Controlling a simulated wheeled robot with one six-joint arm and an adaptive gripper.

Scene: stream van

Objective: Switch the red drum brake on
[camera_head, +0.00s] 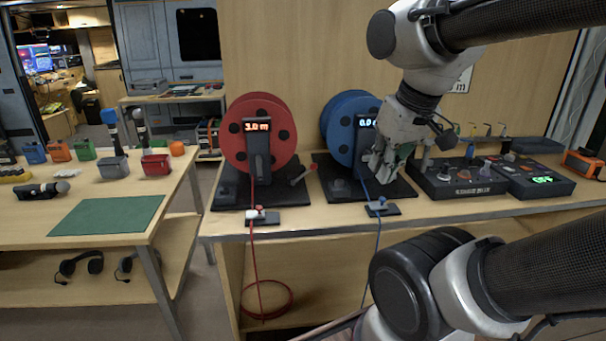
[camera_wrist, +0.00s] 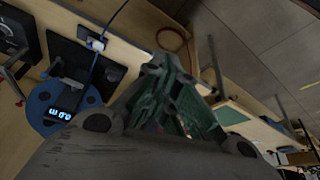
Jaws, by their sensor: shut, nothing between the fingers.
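The red drum (camera_head: 283,135) stands upright on a dark base at the bench's left end, with its display (camera_head: 257,127) reading 3.0 m. A short lever (camera_head: 303,175) with a red end sticks up at the right of its base. A small block (camera_head: 266,217) with a red knob sits in front, on the red cable's path. I cannot tell which part is the brake. My gripper (camera_head: 378,181) is shut and empty, beside the blue drum (camera_head: 336,112), right of and apart from the red drum. My gripper also shows in the wrist view (camera_wrist: 152,75).
The blue drum's display reads 0.0 m; a similar small block (camera_head: 383,208) sits before it. Control boxes (camera_head: 458,180) stand right of my gripper. A side table (camera_head: 172,215) stands left, across a narrow gap.

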